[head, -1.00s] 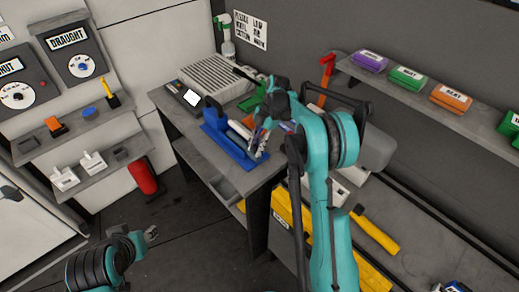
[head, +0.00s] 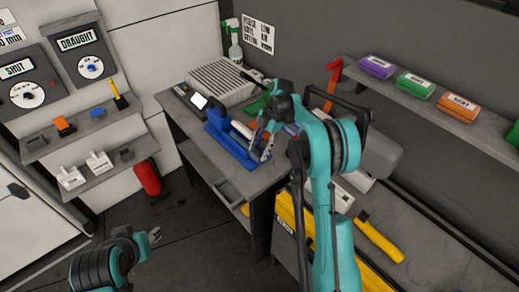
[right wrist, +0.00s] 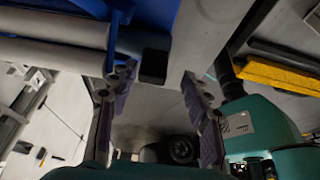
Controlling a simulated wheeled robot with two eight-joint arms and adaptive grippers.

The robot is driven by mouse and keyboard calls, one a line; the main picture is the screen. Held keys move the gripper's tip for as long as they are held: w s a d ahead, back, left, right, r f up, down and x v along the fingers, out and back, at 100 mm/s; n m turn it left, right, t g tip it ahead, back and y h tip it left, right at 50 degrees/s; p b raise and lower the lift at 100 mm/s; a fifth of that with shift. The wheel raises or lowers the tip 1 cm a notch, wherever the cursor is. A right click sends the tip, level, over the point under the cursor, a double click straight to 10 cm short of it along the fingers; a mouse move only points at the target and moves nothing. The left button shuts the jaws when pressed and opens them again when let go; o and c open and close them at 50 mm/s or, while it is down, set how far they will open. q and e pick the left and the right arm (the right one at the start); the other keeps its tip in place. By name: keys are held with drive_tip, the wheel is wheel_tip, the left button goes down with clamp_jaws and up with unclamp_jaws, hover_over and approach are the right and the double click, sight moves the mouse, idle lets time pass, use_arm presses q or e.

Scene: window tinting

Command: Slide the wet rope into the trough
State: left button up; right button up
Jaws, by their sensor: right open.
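A blue trough (head: 229,147) lies on the grey workbench, near its front edge. A pale grey roll (head: 241,129) lies along it, partly hidden by my right gripper. No rope shows clearly. My right gripper (head: 263,148) is at the near right end of the trough. In the right wrist view my right gripper (right wrist: 160,88) has its fingers apart, with nothing clearly held. Pale grey cylinders (right wrist: 52,55) reach toward its left finger, and blue trough parts (right wrist: 155,14) show above. I cannot tell whether the fingers touch them. My left gripper (head: 155,237) is low over the floor, away from the bench.
A ribbed grey box (head: 222,82) and a small screen device (head: 194,99) stand behind the trough. A spray bottle (head: 235,52) is at the back. A shelf with coloured blocks (head: 414,83) is on the right. A red cylinder (head: 147,177) hangs left of the bench.

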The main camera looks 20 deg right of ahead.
drive_tip(key=shift+r, duration=0.1)
drive_tip(key=v, duration=1.1)
drive_tip(key=shift+d+r, duration=0.2)
drive_tip(key=shift+r, duration=0.2)
drive_tip(key=s+a+r+m+t+h+b, duration=0.1)
drive_tip(key=s+a+r+m+t, duration=0.15)
drive_tip(key=s+m, duration=0.4)
drive_tip(key=s+a+r+m+t+h+b, duration=0.1)
drive_tip(key=s+a+r+m+t+h, duration=0.1)
drive_tip(key=s+a+m, duration=0.45)
drive_tip(key=s+f+m+t+b, duration=0.1)
drive_tip(key=s+f+m, duration=0.3)
drive_tip(key=s, duration=0.4)
drive_tip(key=s+d+f+m+t+h+b, duration=0.1)
drive_tip(key=s+f+m+t, duration=0.2)
drive_tip(key=s, duration=0.6)
drive_tip(key=f+m, duration=0.1)
drive_tip(key=m, duration=0.1)
drive_tip(key=shift+f+m, duration=0.3)
drive_tip(key=shift+f, duration=0.05)
